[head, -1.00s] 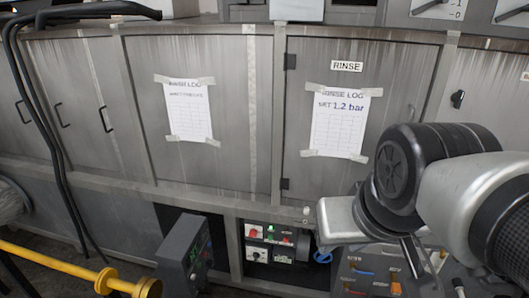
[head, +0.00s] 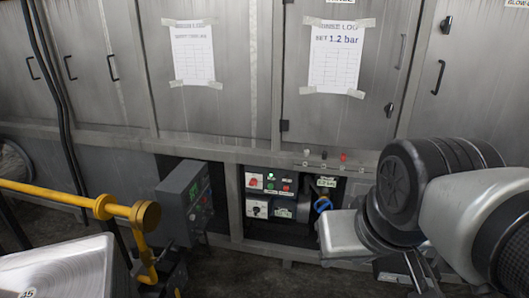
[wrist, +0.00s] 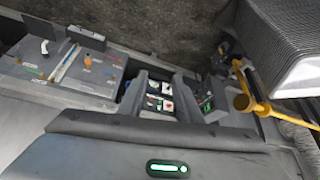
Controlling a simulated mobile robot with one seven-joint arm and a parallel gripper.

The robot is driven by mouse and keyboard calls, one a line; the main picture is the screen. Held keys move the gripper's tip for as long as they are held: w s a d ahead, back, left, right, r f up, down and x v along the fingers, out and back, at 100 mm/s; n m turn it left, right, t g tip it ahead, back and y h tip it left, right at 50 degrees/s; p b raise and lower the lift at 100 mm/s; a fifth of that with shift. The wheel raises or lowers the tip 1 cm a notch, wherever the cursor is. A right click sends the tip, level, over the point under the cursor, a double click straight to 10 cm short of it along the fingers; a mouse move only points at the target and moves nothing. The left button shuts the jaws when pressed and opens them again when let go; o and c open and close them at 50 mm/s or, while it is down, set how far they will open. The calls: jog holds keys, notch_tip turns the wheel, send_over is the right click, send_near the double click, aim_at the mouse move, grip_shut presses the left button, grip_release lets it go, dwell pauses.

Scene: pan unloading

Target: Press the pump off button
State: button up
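A small dark control panel (head: 279,183) sits in the low recess under the cabinets. It carries a red button (head: 271,177) and a green button (head: 287,187); their labels are too small to read. Two white switch boxes are beside it, the upper with a red knob (head: 254,181), the lower with a black knob (head: 257,208). The panel group also shows small in the wrist view (wrist: 160,98). The silver end of my arm with my gripper (head: 345,235) is right of the panel, apart from it.
A grey control box (head: 185,200) with a green display stands left of the recess. A yellow pipe (head: 75,197) and a metal-topped block (head: 60,268) are at the left. A blue valve handle (head: 323,204) lies between panel and arm. Paper logs hang on the doors.

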grip_shut()
dwell(1.7)
